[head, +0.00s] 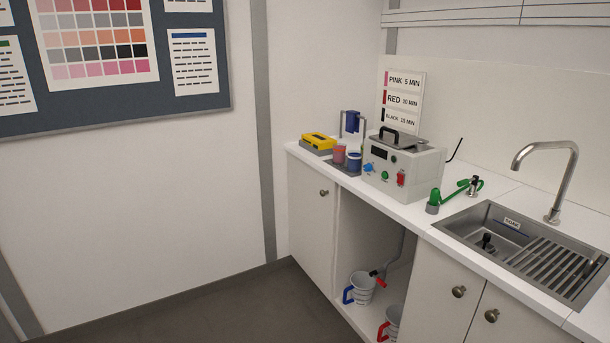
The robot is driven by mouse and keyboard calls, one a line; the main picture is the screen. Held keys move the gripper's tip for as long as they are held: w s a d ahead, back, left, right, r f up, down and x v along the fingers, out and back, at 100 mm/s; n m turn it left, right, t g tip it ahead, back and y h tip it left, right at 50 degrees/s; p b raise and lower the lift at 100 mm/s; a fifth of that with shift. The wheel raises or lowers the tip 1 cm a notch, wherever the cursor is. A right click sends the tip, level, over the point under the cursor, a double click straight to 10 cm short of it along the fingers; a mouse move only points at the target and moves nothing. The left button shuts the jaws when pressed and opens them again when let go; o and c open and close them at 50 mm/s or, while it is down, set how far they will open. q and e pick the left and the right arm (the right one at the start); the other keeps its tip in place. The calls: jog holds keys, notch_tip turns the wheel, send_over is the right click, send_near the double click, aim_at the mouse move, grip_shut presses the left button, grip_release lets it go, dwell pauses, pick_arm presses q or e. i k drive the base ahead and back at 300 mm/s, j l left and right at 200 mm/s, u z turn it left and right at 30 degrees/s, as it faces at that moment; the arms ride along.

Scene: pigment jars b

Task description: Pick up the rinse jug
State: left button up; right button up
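Two white jugs stand low in the open bay under the counter. One jug (362,289) has a blue handle on its left and sits beneath a small drain tap. The other jug (393,322) has a red handle and is nearer, partly hidden by the cabinet door. I cannot read a label telling which is the rinse jug. Neither of my grippers is in view.
A grey pipe with a dark tap and red lever (379,277) hangs over the blue-handled jug. Cabinet doors (312,224) flank the bay. The counter holds a white machine (415,176), small jars (354,163) and a sink (500,230). The dark floor (225,310) in front is clear.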

aim_at(362, 287)
jog(key=i+z, duration=0.1)
jog(key=i, duration=1)
jog(key=i+j, duration=0.25)
jog(key=i, duration=0.9)
jog(key=i+z, duration=0.3)
